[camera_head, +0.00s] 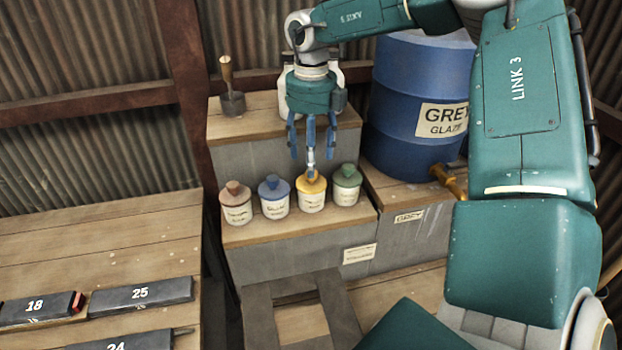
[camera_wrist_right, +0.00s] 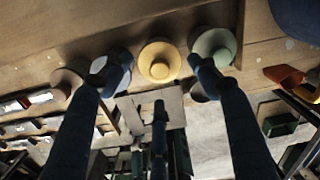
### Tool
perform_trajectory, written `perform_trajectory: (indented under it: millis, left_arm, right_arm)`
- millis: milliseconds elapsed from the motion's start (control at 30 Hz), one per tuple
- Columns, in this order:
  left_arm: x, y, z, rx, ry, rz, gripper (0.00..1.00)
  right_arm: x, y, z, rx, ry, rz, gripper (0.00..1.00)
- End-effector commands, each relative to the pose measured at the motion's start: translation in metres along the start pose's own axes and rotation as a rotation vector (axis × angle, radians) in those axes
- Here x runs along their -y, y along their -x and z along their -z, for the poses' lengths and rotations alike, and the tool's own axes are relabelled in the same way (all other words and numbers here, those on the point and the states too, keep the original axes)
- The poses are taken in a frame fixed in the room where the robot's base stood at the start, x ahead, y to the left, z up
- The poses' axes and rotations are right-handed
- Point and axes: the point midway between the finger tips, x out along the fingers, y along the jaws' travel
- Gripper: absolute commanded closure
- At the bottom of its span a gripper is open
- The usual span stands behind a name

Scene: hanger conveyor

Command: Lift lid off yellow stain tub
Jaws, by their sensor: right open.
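The yellow stain tub (camera_head: 311,200) stands on a wooden step in a row of tubs, with its knobbed yellow lid (camera_head: 311,186) on top. My right gripper (camera_head: 311,158) hangs over it, pointing down, with its blue fingers spread and empty. One fingertip appears close to the lid's knob in the head view; whether it touches I cannot tell. In the right wrist view the yellow lid (camera_wrist_right: 159,62) shows between the two far fingers, beyond the tips. My left gripper is not in view.
Blue (camera_head: 274,200) and red-brown (camera_head: 236,206) tubs stand left of the yellow one, a green tub (camera_head: 346,188) close on its right. A blue "GREY GLAZE" barrel (camera_head: 410,90) stands at the right. A wooden-handled tool (camera_head: 230,88) is on the upper step.

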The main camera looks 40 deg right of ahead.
Motion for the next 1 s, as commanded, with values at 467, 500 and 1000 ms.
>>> perform_trajectory:
  millis: [467, 500, 1000]
  left_arm:
    - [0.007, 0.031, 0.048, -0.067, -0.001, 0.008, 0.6]
    - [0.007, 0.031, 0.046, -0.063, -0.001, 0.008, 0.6]
    - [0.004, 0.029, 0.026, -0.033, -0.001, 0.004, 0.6]
  right_arm:
    - [-0.001, -0.052, 0.006, 0.0, -0.001, 0.001, 0.4]
    - [-0.001, -0.053, 0.006, 0.001, -0.001, 0.0, 0.4]
    - [-0.001, -0.053, 0.005, 0.002, -0.001, 0.0, 0.63]
